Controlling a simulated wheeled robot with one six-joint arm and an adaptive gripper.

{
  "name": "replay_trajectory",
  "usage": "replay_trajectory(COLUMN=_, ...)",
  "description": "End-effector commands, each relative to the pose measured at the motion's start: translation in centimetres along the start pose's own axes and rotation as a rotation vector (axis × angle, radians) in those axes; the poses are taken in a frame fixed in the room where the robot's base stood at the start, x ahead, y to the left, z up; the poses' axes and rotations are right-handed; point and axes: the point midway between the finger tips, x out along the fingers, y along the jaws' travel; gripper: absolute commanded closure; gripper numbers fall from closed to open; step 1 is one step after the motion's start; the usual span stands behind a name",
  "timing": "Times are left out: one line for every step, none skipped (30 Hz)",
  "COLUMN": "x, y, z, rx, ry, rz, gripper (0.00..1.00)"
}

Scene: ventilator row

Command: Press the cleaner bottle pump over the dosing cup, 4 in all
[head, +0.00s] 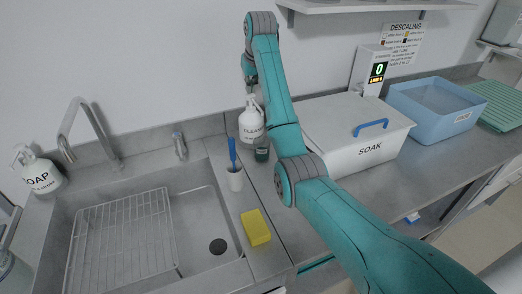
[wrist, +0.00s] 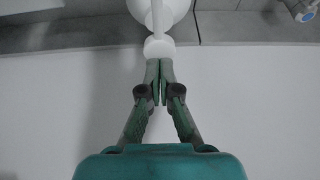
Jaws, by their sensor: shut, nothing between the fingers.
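The white cleaner bottle (head: 251,124), with dark lettering partly hidden by my arm, stands upright at the back of the counter. My gripper (wrist: 160,64) is shut with its fingertips together and empty. In the wrist view the tips are right at the white pump head (wrist: 158,47), with the bottle body (wrist: 162,10) beyond; I cannot tell whether they touch it. In the head view my wrist is above the bottle. A small dark green container (head: 262,153) stands just in front of the bottle, partly behind my arm; I cannot tell whether it is the dosing cup.
A white SOAK box (head: 345,140) with a blue handle and a display (head: 378,72) reading 0 stands right of my arm. A blue tub (head: 435,105) is further right.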

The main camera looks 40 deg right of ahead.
Motion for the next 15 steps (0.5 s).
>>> replay_trajectory(x=0.2, y=0.0, z=0.1, rx=0.000, ry=-0.001, rz=0.000, gripper=1.00)
replay_trajectory(x=0.3, y=0.0, z=0.1, rx=0.000, ry=-0.001, rz=0.000, gripper=1.00)
replay_trajectory(x=0.4, y=0.0, z=0.2, rx=0.000, ry=-0.001, rz=0.000, gripper=1.00)
replay_trajectory(x=0.5, y=0.0, z=0.2, rx=0.000, ry=-0.001, rz=0.000, gripper=1.00)
replay_trajectory(x=0.6, y=0.0, z=0.2, rx=0.000, ry=-0.001, rz=0.000, gripper=1.00)
replay_trajectory(x=0.7, y=0.0, z=0.3, rx=0.000, ry=-0.001, rz=0.000, gripper=1.00)
replay_trajectory(x=0.7, y=0.0, z=0.3, rx=0.000, ry=-0.001, rz=0.000, gripper=1.00)
replay_trajectory(x=0.8, y=0.0, z=0.4, rx=0.000, ry=-0.001, rz=0.000, gripper=1.00)
replay_trajectory(x=0.9, y=0.0, z=0.4, rx=0.000, ry=0.000, rz=0.000, gripper=1.00)
replay_trajectory(x=1.0, y=0.0, z=0.4, rx=0.000, ry=0.000, rz=0.000, gripper=1.00)
replay_trajectory(x=1.1, y=0.0, z=0.5, rx=0.000, ry=0.000, rz=0.000, gripper=1.00)
replay_trajectory(x=1.2, y=0.0, z=0.5, rx=0.000, ry=0.000, rz=0.000, gripper=1.00)
replay_trajectory(x=1.3, y=0.0, z=0.6, rx=0.000, ry=0.000, rz=0.000, gripper=1.00)
replay_trajectory(x=1.4, y=0.0, z=0.6, rx=0.000, ry=0.000, rz=0.000, gripper=1.00)
replay_trajectory(x=1.5, y=0.0, z=0.6, rx=0.000, ry=0.000, rz=0.000, gripper=1.00)
